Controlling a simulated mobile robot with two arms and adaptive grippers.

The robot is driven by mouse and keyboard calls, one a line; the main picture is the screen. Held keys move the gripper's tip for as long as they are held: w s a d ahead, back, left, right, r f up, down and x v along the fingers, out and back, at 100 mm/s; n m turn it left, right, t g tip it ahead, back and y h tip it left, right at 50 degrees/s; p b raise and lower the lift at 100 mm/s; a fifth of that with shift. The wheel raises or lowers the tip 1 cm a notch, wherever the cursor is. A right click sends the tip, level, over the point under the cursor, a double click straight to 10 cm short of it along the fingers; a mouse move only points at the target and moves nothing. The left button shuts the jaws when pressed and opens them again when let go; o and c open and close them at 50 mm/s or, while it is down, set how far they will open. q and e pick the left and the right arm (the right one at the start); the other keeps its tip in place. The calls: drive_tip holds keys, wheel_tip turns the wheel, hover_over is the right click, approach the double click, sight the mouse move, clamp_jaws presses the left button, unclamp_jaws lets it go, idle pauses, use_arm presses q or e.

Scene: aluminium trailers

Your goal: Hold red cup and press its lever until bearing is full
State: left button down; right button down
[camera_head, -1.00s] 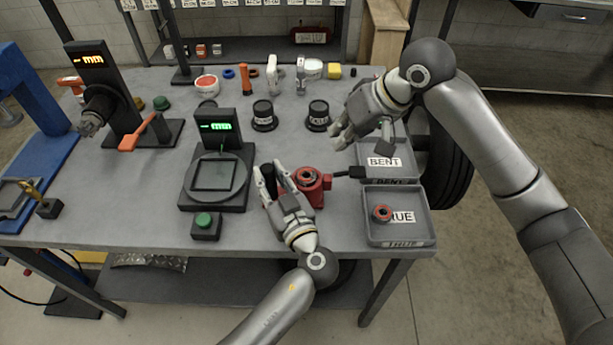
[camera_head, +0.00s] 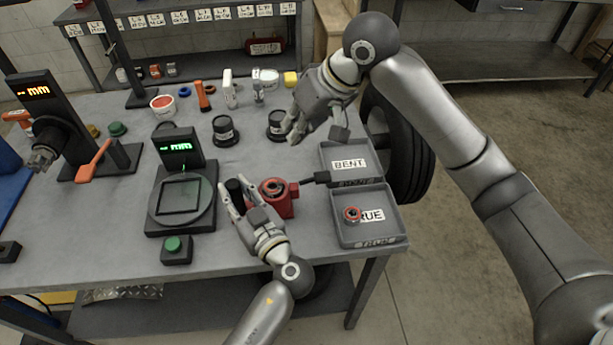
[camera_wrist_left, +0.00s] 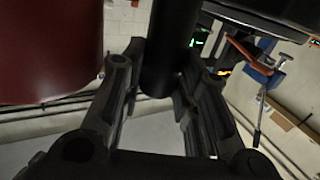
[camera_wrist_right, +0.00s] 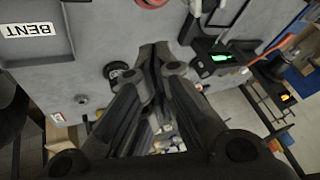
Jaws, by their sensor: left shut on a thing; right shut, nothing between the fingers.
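The red cup (camera_head: 280,205) stands on the table left of the trays, with a black lever (camera_head: 318,178) sticking out to its right. A ring-shaped part shows in its top. My left gripper (camera_head: 232,194) is shut on a black upright cylinder (camera_head: 236,187) at the cup's left side. In the left wrist view the cylinder (camera_wrist_left: 172,45) is between the fingers, and the red cup (camera_wrist_left: 50,50) is close at left. My right gripper (camera_head: 294,138) is shut and empty, above the table behind the cup and lever. In the right wrist view its fingers (camera_wrist_right: 155,52) meet.
A tray marked BENT (camera_head: 328,150) and a tray marked TRUE (camera_head: 345,238) stand at right; a red ring (camera_head: 352,214) lies in the latter. A gauge with a round plate (camera_head: 158,215) and a green button (camera_head: 173,243) are at left. Black pots (camera_head: 224,130) stand behind.

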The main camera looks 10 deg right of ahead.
drive_tip(key=shift+f, duration=0.1)
wheel_tip(320, 180, down, 8)
drive_tip(key=d, duration=0.2)
drive_tip(key=shift+d+f, duration=0.2)
drive_tip(key=shift+d, duration=0.15)
drive_tip(key=shift+f, duration=0.15)
idle(1.4)
drive_tip(key=shift+d+f, duration=0.1)
drive_tip(key=shift+f, duration=0.15)
drive_tip(key=shift+s+d+f, duration=0.1)
drive_tip(key=shift+d+f, duration=0.1)
drive_tip(key=shift+f, duration=0.4)
drive_tip(key=shift+d+f, duration=0.15)
drive_tip(key=shift+f, duration=0.45)
idle(1.3)
use_arm(q)
drive_tip(key=shift+a, duration=0.1)
use_arm(e)
drive_tip(key=shift+r, duration=0.1)
drive_tip(key=shift+a+r, duration=0.2)
drive_tip(key=shift+r, duration=0.55)
drive_tip(key=shift+a+r, duration=0.2)
drive_tip(key=shift+r, duration=0.5)
drive_tip(key=shift+a+r, duration=0.25)
drive_tip(key=shift+r, duration=0.55)
drive_tip(key=shift+a+r, duration=0.3)
drive_tip(key=shift+r, duration=0.55)
drive_tip(key=shift+a+r, duration=0.25)
drive_tip(key=shift+r, duration=0.55)
